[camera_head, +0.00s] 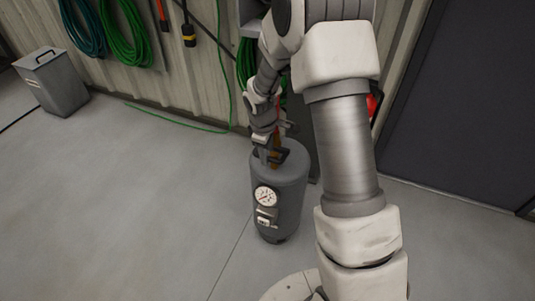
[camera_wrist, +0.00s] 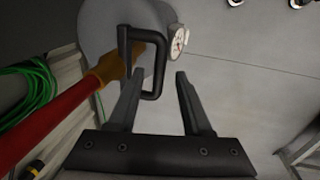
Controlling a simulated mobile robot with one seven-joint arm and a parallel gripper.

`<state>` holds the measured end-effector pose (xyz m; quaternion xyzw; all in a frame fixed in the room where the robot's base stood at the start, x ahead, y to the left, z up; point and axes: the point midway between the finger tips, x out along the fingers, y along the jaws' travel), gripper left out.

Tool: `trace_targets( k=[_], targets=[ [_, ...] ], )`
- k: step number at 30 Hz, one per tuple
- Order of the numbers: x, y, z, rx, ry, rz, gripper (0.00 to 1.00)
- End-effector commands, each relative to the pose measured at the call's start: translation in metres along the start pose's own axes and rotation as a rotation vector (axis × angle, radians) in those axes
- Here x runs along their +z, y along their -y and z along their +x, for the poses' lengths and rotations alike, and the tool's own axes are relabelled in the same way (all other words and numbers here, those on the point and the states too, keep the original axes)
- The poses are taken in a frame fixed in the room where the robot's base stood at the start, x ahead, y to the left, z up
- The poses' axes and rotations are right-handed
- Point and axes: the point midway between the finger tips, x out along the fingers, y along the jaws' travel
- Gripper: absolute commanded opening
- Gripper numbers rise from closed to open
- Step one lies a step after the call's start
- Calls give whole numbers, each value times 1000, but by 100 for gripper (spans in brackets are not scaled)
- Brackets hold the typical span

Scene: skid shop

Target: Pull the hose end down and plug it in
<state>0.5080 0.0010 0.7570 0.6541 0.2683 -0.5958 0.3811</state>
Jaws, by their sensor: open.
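A grey tank (camera_head: 279,188) with a white gauge (camera_head: 265,196) stands upright on the floor. My gripper (camera_head: 268,154) is just over its top. In the wrist view my gripper (camera_wrist: 160,74) is open, with nothing clearly held between its fingers. A black looped handle (camera_wrist: 162,62) on the tank (camera_wrist: 100,22) lies just beyond the fingertips, close to the left finger.
Coiled green hoses (camera_head: 127,35) hang on the ribbed wall at the back, with a loose green hose (camera_head: 180,124) along its foot. A grey bin (camera_head: 52,82) stands at the left. The floor left of the tank is clear. A dark panel (camera_head: 465,100) is at the right.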

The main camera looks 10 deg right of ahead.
Motion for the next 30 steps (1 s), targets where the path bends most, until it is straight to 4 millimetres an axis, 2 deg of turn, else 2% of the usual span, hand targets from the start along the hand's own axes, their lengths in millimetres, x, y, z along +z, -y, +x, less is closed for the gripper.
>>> trace_targets(
  k=[1, 6, 15, 21, 30],
  targets=[
    [0, -1, -15, 3, -2, 1, 50],
    [0, -2, -57, 4, -3, 0, 50],
    [0, -1, -125, 3, -2, 0, 50],
    [0, 0, -148, 0, 0, -1, 50],
    [0, 0, -153, -1, 1, -1, 50]
  ],
)
